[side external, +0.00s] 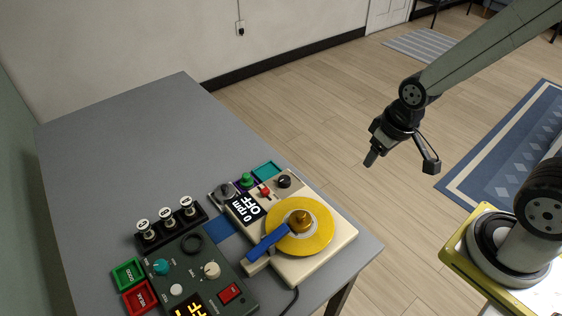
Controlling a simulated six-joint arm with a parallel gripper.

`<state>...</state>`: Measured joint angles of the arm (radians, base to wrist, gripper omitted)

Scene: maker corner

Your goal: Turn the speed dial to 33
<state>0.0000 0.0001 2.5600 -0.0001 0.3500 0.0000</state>
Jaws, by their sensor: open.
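A cream turntable-like machine (340,238) sits on the grey table near its right corner. It carries a yellow disc (320,236) with a brass-coloured hub and a blue arm (268,241) lying across its left edge. A small display (247,208) reads "0 rpm OFF". A black knob (284,181) is on the machine's back part; it may be the speed dial, but its markings are too small to read. My gripper (402,164) is open and empty, in the air to the right of the table, well apart from the machine.
A dark control box (208,270), green and red trays (129,273) and a rack of several labelled pieces (166,227) stand left. The table's back is clear.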

